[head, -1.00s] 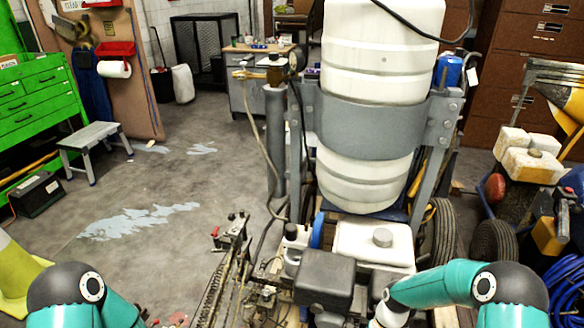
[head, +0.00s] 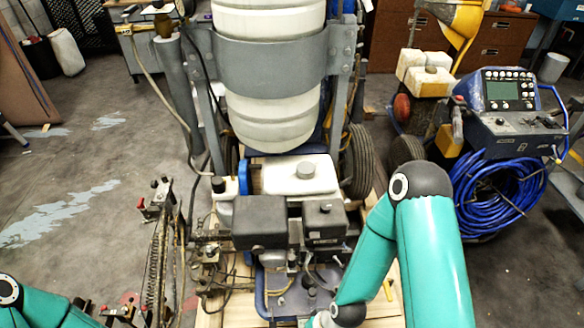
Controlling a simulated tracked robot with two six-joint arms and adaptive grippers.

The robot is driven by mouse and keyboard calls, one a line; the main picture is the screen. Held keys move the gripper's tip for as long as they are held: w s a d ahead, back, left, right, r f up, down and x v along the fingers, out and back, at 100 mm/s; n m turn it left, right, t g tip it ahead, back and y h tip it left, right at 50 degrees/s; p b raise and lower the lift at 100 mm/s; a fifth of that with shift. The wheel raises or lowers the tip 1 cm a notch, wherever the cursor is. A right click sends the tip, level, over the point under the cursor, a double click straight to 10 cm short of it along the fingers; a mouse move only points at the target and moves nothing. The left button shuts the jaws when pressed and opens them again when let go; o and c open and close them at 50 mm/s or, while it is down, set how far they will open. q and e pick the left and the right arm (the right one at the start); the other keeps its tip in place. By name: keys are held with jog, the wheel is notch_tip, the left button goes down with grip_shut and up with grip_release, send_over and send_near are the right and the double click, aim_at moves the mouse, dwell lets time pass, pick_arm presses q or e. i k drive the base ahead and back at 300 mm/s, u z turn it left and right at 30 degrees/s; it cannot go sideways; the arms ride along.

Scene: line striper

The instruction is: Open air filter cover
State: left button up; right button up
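The engine of the line striper is near the centre of the head view, below a white fuel tank (head: 290,175) with a grey cap. A dark box-shaped cover (head: 260,228) is on its left, and it looks closed. A smaller dark box (head: 325,221) sits right beside it. I cannot tell for certain which one is the air filter cover. My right arm comes in from the right, and its wrist is at the bottom edge below the engine. Its gripper is out of view. My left arm is at the bottom left corner, and its gripper is also out of view.
A large white ribbed drum (head: 270,75) in a grey metal band (head: 270,62) stands behind the engine. A control unit (head: 505,110) with a coiled blue hose (head: 495,195) stands at the right.

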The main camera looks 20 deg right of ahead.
aim_at(316, 225)
jog(key=k, duration=1.15)
jog(key=z, duration=0.55)
jog(key=i, duration=0.85)
jog(key=u, duration=0.05)
